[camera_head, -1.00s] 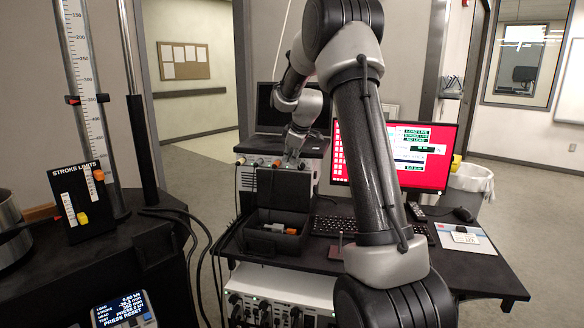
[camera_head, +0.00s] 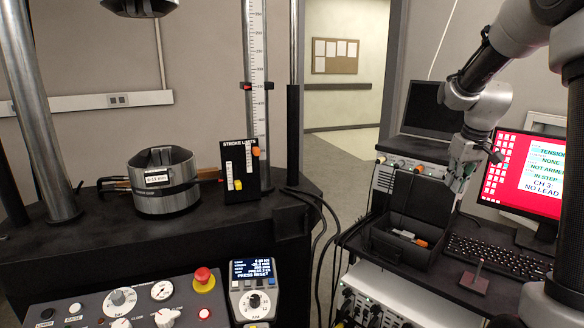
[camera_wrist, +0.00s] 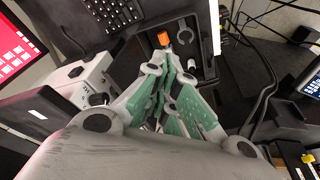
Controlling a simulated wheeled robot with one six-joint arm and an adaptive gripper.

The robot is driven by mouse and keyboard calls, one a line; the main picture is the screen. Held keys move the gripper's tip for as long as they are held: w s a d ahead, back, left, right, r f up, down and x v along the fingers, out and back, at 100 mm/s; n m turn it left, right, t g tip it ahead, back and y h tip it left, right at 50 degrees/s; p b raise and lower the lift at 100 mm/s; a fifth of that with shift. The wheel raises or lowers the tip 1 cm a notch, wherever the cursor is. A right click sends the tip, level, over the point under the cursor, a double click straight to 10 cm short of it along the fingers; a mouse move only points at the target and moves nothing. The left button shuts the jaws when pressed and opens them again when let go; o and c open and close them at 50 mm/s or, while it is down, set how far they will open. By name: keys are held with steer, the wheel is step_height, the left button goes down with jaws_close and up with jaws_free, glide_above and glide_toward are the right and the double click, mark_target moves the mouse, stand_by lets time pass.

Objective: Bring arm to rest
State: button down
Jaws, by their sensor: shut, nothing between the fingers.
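My arm reaches in from the right edge of the head view. My gripper (camera_head: 463,168) hangs at its end, above and right of the open black case (camera_head: 413,243) on the desk. In the wrist view my gripper (camera_wrist: 170,75) shows green linkages drawn together, with nothing seen between the fingers. The open case (camera_wrist: 209,72) lies below the fingertips there. It holds small grey and orange parts; an orange piece (camera_wrist: 163,38) shows near the fingers.
A red-screened monitor (camera_head: 521,178) and keyboard (camera_head: 495,256) stand close to the arm. A laptop (camera_head: 432,108) sits behind. At left are the test frame's steel cylinder (camera_head: 165,180), stroke-limits panel (camera_head: 240,171) and a control panel with a red button (camera_head: 204,277). Cables hang between.

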steer(key=s+a+r, duration=0.1)
steer(key=s+a, duration=0.2)
steer(key=s, duration=0.7)
steer(key=s+a+r+m+t, duration=0.1)
steer(key=s+a+r, duration=0.1)
steer(key=s, duration=0.8)
steer(key=s+a+r+m, duration=0.1)
steer(key=s+a, duration=0.3)
steer(key=s, duration=0.6)
steer(key=shift+a+r+t, duration=0.2)
steer(key=shift+r+t, duration=0.1)
steer(key=shift+r, duration=0.35)
